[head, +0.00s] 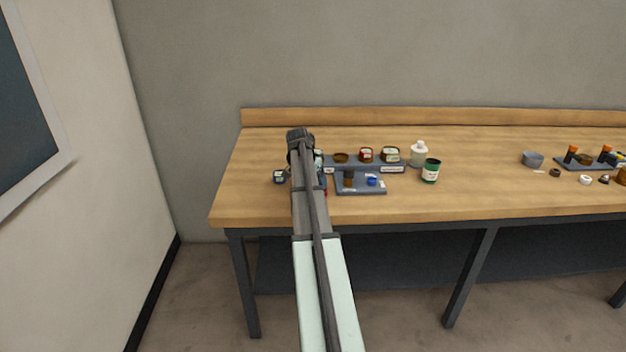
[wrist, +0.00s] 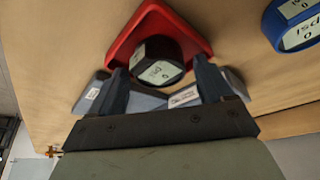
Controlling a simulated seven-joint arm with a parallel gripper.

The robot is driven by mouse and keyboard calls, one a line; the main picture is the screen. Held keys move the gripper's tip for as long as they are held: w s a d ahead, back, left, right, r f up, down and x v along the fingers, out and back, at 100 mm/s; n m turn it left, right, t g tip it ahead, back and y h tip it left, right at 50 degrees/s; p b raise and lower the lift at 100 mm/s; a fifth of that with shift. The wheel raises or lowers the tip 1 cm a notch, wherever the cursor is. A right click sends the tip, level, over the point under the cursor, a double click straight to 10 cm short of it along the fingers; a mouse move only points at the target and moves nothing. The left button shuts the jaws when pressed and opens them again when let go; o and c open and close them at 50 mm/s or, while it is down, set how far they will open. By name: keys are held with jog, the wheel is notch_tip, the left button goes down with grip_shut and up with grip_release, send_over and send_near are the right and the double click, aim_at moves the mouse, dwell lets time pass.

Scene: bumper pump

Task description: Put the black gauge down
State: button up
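The black gauge (wrist: 158,62), with a pale "psi 0" face, is in the wrist view just past my fingertips. It appears to rest on a red tray (wrist: 126,45). My gripper (wrist: 162,76) has its fingers apart on either side of the gauge, with a visible gap at the right finger. In the head view my gripper (head: 300,140) is over the left part of the bench, and my arm hides the black gauge and most of the red tray.
Grey labelled trays (head: 360,187) with small parts lie right of my arm. A white bottle (head: 419,155) and a green can (head: 431,171) stand further right. The bench middle is clear.

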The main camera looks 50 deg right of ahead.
jog(key=v, duration=1.2)
jog(key=shift+s+r, duration=0.1)
jog(key=shift+r, duration=0.1)
dwell(0.5)
